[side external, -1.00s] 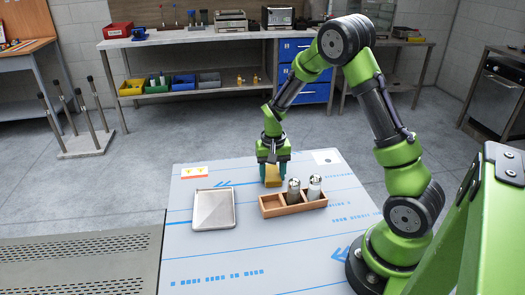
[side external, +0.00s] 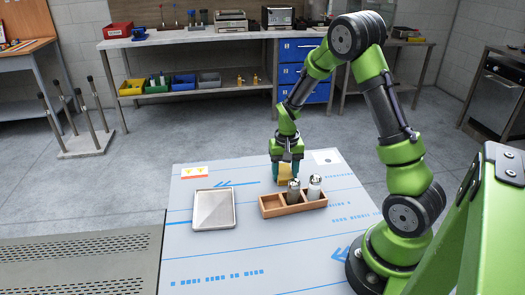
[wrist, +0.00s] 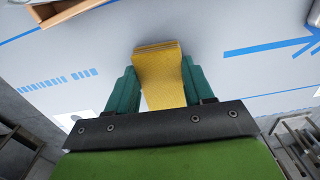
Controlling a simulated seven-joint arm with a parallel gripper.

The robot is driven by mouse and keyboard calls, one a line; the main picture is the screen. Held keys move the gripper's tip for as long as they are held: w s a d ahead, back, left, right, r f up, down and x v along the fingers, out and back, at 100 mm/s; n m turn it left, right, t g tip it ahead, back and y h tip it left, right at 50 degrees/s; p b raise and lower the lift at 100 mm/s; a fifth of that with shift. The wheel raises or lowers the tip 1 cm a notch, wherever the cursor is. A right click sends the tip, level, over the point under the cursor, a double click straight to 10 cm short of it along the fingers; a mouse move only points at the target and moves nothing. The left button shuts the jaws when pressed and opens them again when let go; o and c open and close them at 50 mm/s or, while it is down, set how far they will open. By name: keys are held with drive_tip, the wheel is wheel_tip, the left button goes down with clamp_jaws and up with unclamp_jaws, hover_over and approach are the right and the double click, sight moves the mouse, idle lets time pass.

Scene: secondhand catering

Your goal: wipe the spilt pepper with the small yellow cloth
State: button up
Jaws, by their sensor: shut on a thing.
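The small yellow cloth (side external: 284,182) is folded and pinched between the teal fingers of my gripper (side external: 286,172), just behind the wooden caddy. In the wrist view the cloth (wrist: 160,75) hangs out beyond the fingers of my gripper (wrist: 160,88), which press on both its sides. The cloth's lower edge is partly hidden by the caddy in the side view, and I cannot tell whether it touches the table. I cannot make out any spilt pepper in either view; it may be hidden or too small.
The wooden caddy (side external: 270,211) holds two metal-topped shakers (side external: 293,191) in its right part; its left compartment looks empty. A square metal tray (side external: 214,209) lies to the left. The table (side external: 260,255) is clear in front. A white card (side external: 326,157) lies behind right.

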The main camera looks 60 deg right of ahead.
drive_tip(key=s+d, duration=0.2)
drive_tip(key=s, duration=0.1)
drive_tip(key=shift+d, duration=0.4)
drive_tip(key=shift+d+r, duration=0.15)
wheel_tip(320, 180, up, 8)
idle(0.6)
